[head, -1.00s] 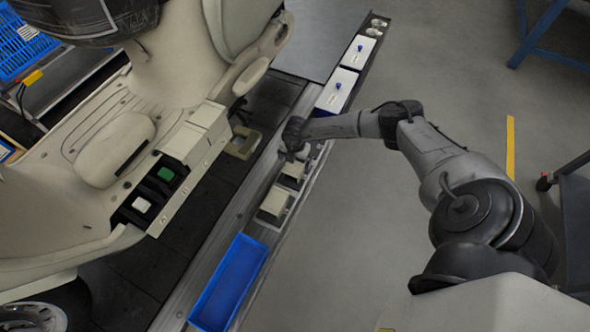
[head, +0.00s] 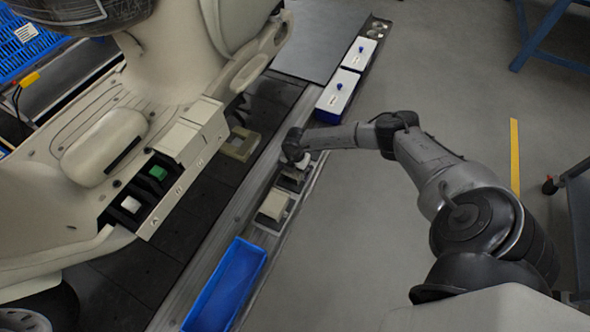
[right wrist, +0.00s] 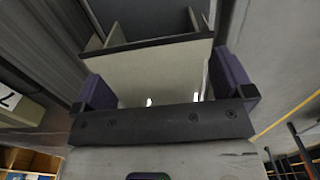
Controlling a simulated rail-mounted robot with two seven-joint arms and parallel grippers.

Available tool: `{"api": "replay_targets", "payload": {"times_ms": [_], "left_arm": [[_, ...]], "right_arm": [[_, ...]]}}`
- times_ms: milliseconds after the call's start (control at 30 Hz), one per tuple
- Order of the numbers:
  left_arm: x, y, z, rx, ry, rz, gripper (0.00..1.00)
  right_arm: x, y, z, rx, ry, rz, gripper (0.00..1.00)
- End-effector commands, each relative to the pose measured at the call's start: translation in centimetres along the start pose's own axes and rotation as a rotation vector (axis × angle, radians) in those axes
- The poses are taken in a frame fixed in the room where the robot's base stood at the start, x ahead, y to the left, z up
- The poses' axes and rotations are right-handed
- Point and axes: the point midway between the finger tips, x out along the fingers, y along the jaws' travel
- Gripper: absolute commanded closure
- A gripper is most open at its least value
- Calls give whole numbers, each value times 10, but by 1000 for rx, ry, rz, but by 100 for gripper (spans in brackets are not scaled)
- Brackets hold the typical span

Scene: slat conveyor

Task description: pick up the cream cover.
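My right gripper (head: 300,166) is low over the strip beside the conveyor, at the place of the farther cream cover, which it mostly hides in the head view. In the right wrist view the cream cover (right wrist: 150,72) fills most of the space between the two purple fingers of my right gripper (right wrist: 168,88). The fingers are wide apart, one on each side of it. A narrow gap shows by the right finger; contact on the left is unclear. A second cream cover (head: 273,205) sits nearer on the strip. My left gripper is not in view.
A blue tray (head: 226,285) lies at the near end of the strip. Two white-topped blue boxes (head: 337,92) stand farther along. A big cream machine body (head: 90,200) fills the left. The floor (head: 370,240) on the right is open.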

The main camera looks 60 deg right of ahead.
Motion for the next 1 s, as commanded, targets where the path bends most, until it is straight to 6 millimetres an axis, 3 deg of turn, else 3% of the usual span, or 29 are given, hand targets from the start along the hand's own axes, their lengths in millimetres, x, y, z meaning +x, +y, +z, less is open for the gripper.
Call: {"api": "replay_targets", "payload": {"times_ms": [67, 600, 833, 1000], "left_arm": [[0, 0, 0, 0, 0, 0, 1], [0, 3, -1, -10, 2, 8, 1], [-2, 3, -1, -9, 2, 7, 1], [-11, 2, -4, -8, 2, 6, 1]], "right_arm": [[0, 0, 0, 0, 0, 0, 9], [0, 0, 0, 0, 0, 0, 59], [-2, 0, 0, 0, 0, 0, 59], [-14, 0, 1, 0, -1, 0, 59]]}}
